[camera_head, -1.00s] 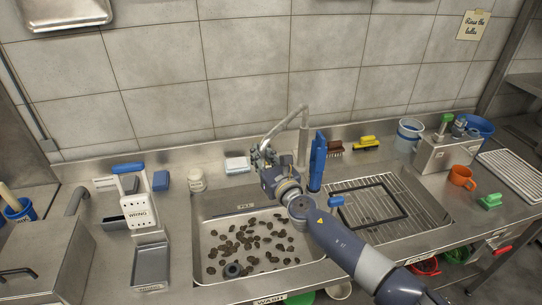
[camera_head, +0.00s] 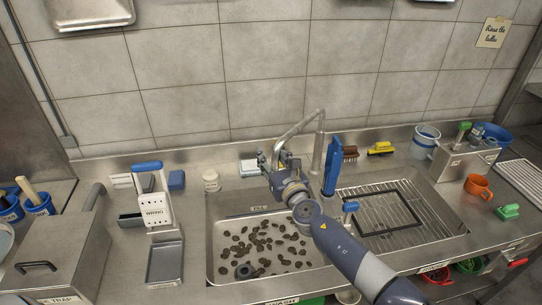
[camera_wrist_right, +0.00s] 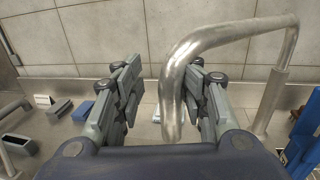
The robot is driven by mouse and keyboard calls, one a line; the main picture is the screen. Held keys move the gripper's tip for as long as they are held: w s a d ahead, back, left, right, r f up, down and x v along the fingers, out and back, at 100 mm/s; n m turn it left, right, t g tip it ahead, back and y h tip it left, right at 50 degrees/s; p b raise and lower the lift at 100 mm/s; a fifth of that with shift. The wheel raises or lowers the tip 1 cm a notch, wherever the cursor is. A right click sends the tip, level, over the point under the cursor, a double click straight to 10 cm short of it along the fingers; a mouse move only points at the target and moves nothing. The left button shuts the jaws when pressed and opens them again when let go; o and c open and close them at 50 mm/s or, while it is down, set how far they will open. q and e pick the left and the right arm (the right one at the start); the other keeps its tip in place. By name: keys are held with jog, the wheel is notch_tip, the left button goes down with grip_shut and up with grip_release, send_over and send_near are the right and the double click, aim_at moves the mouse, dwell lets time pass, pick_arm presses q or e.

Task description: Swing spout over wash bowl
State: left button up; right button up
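The bent metal spout (camera_head: 298,126) rises from a post behind the sinks and reaches left. Its free end is largely hidden behind my right gripper (camera_head: 270,160) in the head view. In the right wrist view the spout's downturned end (camera_wrist_right: 172,110) lies between the fingers of my right gripper (camera_wrist_right: 165,105), nearer the right finger. The fingers are apart, with a clear gap on the left finger's side. The wash bowl (camera_head: 216,262) is the left sink basin, with dark pieces scattered on its floor; the gripper is over its back edge. My left gripper is not in view.
A blue upright object (camera_head: 332,165) stands right of the spout post. The right basin holds a wire rack (camera_head: 405,205) and a dark frame. A wringer (camera_head: 153,208) and grey tray (camera_head: 165,262) stand left. A white jar (camera_head: 211,180) stands behind the wash bowl.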

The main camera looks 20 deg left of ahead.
jog(key=shift+w+r, duration=0.15)
jog(key=shift+r, duration=0.25)
